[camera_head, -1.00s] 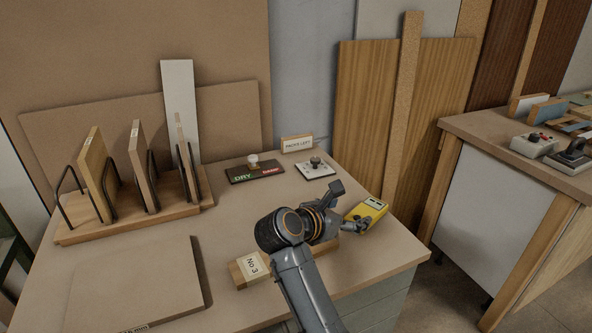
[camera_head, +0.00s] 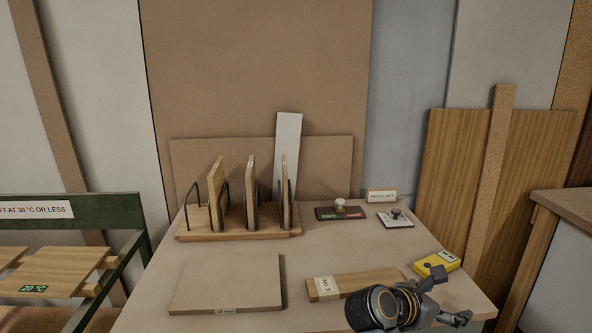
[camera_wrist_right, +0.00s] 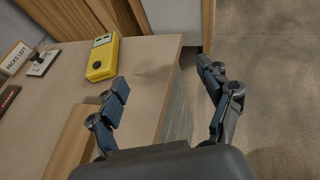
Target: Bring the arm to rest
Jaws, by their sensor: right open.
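My right gripper (camera_head: 452,298) is over the front right corner of the table (camera_head: 230,262). In the right wrist view my right gripper (camera_wrist_right: 170,95) has its two fingers wide apart with nothing between them. The yellow meter (camera_head: 436,263) lies on the table just behind it; it also shows in the right wrist view (camera_wrist_right: 103,57), left of the fingers and apart from them. A wooden block labelled No 3 (camera_head: 340,285) lies on the table to the left of the gripper, partly hidden by my arm. My left gripper is not in view.
A rack (camera_head: 228,232) with several upright boards stands at the back left. A flat board (camera_head: 228,283) lies in front. A DRY/DAMP plate (camera_head: 325,214), a small switch box (camera_head: 395,219) and a PACKS LEFT sign (camera_head: 382,196) stand at the back right. A green-framed stand (camera_head: 122,240) is at the left.

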